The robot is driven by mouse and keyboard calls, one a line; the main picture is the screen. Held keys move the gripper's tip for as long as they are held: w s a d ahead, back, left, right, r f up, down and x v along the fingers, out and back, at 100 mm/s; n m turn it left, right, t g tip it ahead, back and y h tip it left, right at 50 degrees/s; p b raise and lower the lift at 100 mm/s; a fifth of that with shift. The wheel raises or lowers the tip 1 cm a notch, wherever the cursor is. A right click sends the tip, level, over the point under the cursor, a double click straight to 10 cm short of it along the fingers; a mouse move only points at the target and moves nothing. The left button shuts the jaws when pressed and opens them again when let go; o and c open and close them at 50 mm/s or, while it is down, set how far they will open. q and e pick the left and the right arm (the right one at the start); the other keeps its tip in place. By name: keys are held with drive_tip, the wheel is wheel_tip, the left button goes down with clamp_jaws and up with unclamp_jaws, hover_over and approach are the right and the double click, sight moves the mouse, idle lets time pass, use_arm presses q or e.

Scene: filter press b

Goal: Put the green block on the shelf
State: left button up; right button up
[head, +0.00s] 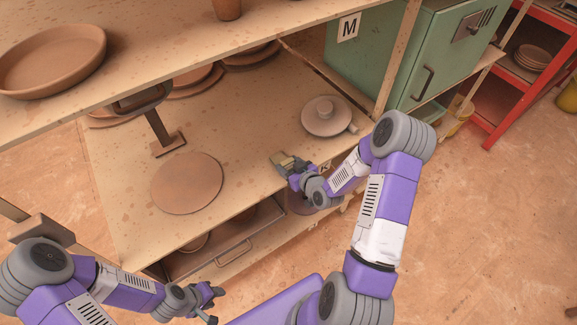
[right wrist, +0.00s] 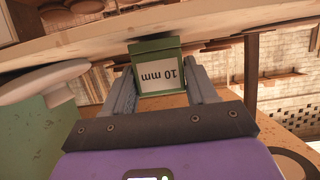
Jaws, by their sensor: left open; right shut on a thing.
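The green block (right wrist: 158,50) carries a white label reading "10 mm", upside down in the right wrist view. My right gripper (right wrist: 160,92) is shut on it, one finger on each side. In the head view the block (head: 284,161) is small and partly hidden by the right gripper (head: 291,168), over the front right part of the lower wooden shelf (head: 240,135). I cannot tell whether it touches the board. The upper wooden shelf (head: 180,50) is above and behind. My left gripper (head: 212,300) is open and empty, low in front of the unit.
A flat round disc (head: 187,183) lies left of the block, near a dark stand (head: 160,130). A large bowl (head: 52,58) is on the upper shelf. A green cabinet (head: 420,60) is at the right. Board between disc and pot looks clear.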

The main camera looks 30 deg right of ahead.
drive_tip(key=shift+f, duration=0.15)
drive_tip(key=shift+f, duration=0.15)
drive_tip(key=o, duration=1.1)
